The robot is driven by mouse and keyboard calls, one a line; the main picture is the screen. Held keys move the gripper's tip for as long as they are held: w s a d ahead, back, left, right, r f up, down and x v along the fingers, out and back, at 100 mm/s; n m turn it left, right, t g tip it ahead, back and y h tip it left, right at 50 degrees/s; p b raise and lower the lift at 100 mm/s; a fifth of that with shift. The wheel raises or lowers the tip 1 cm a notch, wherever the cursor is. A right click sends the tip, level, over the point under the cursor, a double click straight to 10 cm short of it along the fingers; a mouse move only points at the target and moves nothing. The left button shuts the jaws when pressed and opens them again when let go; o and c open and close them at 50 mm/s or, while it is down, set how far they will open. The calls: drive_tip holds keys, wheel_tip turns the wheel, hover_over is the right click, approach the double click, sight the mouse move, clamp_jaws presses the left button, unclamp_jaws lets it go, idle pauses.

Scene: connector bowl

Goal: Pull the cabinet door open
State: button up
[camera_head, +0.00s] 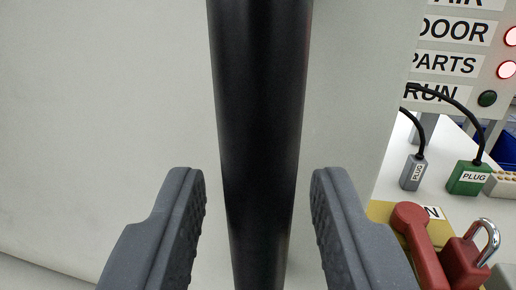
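The cabinet door (110,110) is a large pale grey panel that fills the left and middle of the view. A thick black vertical bar handle (260,120) stands in front of it and runs from the top edge to the bottom edge. My gripper (257,195) is open, with one dark grey finger on each side of the handle. A gap shows between the handle and each fingertip. The handle's ends are out of view. I cannot tell whether the door is ajar.
At the right, a panel (450,64) has labels DOOR, PARTS and RUN, two red lit lamps and a dark green one. Below are a grey plug (413,172), a green plug (468,178), a red lever (420,245) on a yellow plate and a red padlock (462,265).

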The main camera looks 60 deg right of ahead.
drive_tip(key=shift+w+d, duration=0.2)
drive_tip(key=shift+d, duration=0.1)
drive_tip(key=shift+c, duration=0.2)
clamp_jaws()
